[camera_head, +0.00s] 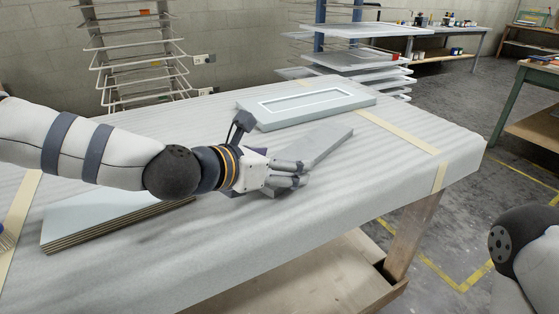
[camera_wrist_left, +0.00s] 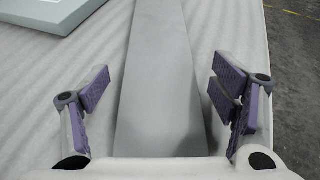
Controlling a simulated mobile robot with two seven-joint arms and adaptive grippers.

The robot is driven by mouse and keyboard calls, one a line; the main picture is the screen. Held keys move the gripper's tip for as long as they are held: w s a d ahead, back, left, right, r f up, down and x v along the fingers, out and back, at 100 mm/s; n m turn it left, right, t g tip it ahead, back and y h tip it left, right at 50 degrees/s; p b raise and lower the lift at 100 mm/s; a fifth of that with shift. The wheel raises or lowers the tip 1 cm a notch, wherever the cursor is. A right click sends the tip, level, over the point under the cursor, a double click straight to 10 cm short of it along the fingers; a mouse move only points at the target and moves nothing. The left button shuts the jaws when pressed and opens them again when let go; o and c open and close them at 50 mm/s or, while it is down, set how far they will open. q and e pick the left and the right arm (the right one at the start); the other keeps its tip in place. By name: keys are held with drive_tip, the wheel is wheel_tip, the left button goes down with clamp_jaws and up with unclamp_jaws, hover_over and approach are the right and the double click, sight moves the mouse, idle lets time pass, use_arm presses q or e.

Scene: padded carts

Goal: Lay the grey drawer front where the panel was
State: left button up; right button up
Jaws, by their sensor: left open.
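The grey drawer front (camera_head: 326,147) is a long narrow board lying on the padded cart top, its far end pointing up and right. My left gripper (camera_head: 299,174) is low over its near end and hides part of it. In the left wrist view the drawer front (camera_wrist_left: 160,60) runs between the spread purple-padded fingers of my left gripper (camera_wrist_left: 163,92), with gaps on both sides. A pale panel with a white-edged recess (camera_head: 305,104) lies behind it on the cart; its corner shows in the left wrist view (camera_wrist_left: 45,12). My right gripper is out of view.
A stack of pale boards (camera_head: 105,215) lies at the cart's left, partly under my left arm. Tan strips (camera_head: 400,132) cross the padded cart top (camera_head: 390,180). Its right front area is bare. Wire racks (camera_head: 130,62) and a shelf rack (camera_head: 350,60) stand behind.

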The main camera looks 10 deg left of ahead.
use_arm(q)
drive_tip(key=shift+a+r, duration=0.1)
drive_tip(key=v, duration=0.3)
drive_tip(key=p+v, duration=0.1)
drive_tip(key=v, duration=0.3)
drive_tip(key=p+v, duration=0.1)
drive_tip(key=v, duration=0.3)
drive_tip(key=shift+s+r, duration=0.1)
drive_tip(key=shift+r, duration=0.3)
drive_tip(key=shift+s+a, duration=0.15)
drive_tip(key=shift+s, duration=0.1)
drive_tip(key=shift+f, duration=0.2)
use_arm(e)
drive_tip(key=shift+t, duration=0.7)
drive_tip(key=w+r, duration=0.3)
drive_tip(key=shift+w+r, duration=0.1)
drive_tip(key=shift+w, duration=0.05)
